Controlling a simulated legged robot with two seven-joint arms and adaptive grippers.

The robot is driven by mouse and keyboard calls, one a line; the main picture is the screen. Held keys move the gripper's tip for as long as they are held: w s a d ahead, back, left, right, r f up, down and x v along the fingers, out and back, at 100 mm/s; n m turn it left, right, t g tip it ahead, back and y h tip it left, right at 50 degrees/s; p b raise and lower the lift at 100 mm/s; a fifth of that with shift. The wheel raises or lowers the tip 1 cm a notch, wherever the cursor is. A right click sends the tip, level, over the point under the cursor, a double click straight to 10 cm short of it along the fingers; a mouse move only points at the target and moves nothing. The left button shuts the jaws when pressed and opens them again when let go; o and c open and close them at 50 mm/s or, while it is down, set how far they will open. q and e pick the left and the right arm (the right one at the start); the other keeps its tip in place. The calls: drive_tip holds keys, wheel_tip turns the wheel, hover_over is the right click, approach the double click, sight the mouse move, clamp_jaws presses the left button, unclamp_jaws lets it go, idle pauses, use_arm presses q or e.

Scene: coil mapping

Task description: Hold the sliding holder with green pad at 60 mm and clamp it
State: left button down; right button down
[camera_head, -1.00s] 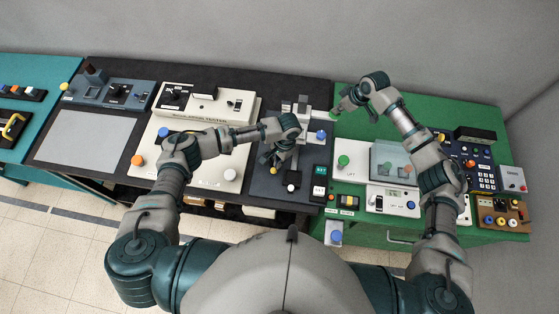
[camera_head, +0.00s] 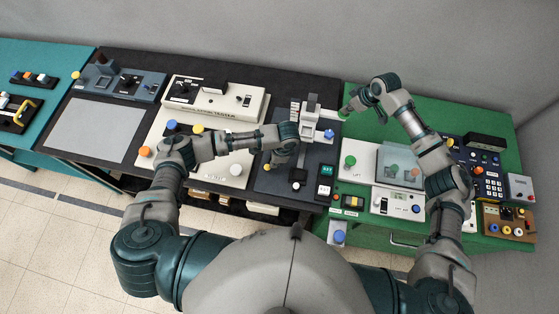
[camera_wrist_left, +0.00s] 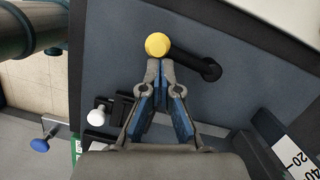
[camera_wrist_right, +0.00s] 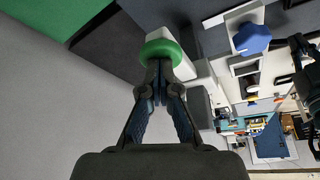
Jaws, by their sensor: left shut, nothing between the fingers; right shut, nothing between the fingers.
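The pale sliding holder (camera_head: 311,112) stands at the back of the dark grey fixture in the head view. Its round green pad (camera_wrist_right: 165,48) shows in the right wrist view. My right gripper (camera_wrist_right: 160,66) is shut and empty, its tips at the pad's near edge; I cannot tell whether they touch. A yellow ball (camera_wrist_left: 158,45) on a black lever (camera_wrist_left: 205,65) shows in the left wrist view. My left gripper (camera_wrist_left: 160,64) is shut and empty, its tips right by the ball; contact is unclear. The holder's position on the scale cannot be read.
A blue knob (camera_head: 329,134) sits beside the holder and also shows in the right wrist view (camera_wrist_right: 252,39). A white knob (camera_wrist_left: 97,117) is near my left gripper. Part of a scale (camera_wrist_left: 295,165) shows. A clear-lidded box (camera_head: 400,163) stands on the green bench.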

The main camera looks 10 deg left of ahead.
use_arm(q)
drive_tip(key=a+m, duration=0.1)
drive_tip(key=m, duration=0.1)
drive_tip(key=shift+s+a+m+t, duration=0.1)
drive_tip(key=shift+a+m+t, duration=0.2)
drive_tip(key=shift+a+m, duration=0.1)
drive_tip(key=shift+a, duration=0.45)
drive_tip(key=d, duration=0.1)
drive_tip(key=d+r, duration=0.1)
drive_tip(key=d, duration=0.2)
drive_tip(key=shift+d+r, duration=0.15)
drive_tip(key=shift+r, duration=0.2)
wheel_tip(320, 180, up, 9)
drive_tip(key=d, duration=0.1)
drive_tip(key=shift+d+r, duration=0.2)
drive_tip(key=shift+d, duration=0.1)
drive_tip(key=shift+s, duration=0.1)
use_arm(e)
wheel_tip(320, 180, up, 8)
idle(0.7)
